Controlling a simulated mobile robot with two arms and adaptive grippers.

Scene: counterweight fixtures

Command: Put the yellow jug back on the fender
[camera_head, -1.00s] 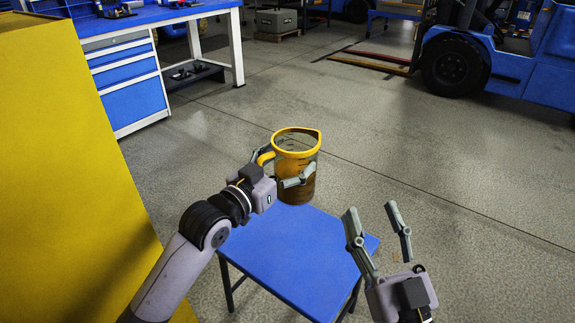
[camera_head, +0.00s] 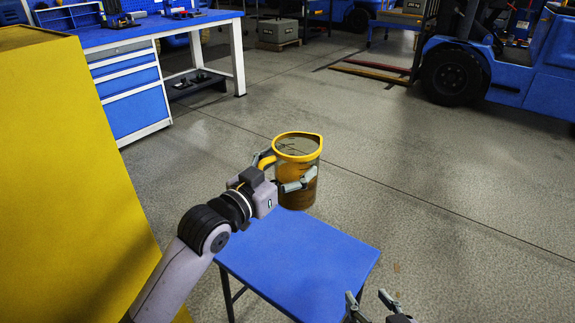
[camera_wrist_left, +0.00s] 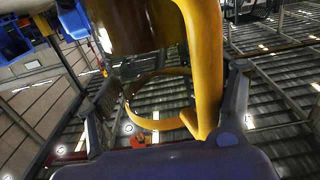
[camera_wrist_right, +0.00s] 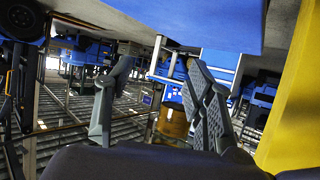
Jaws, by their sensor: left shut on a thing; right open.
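The yellow jug (camera_head: 297,190) has a yellow rim and handle and a see-through brownish body. It stands upright at the far edge of the blue stool (camera_head: 300,262) in the head view; I cannot tell whether it touches the stool. My left gripper (camera_head: 281,172) is shut on the jug from its handle side, one finger on each side. In the left wrist view the handle (camera_wrist_left: 205,60) runs between the fingers. My right gripper (camera_head: 370,298) is open and empty near the bottom edge. The forklift's blue fender (camera_head: 462,32) arches over its wheel at the upper right.
A yellow cabinet (camera_head: 70,180) fills the left side. A blue workbench (camera_head: 165,22) with drawers stands behind it. The forklift's wheel (camera_head: 453,72) and forks (camera_head: 370,70) are at the back right. Open concrete floor lies between the stool and the forklift.

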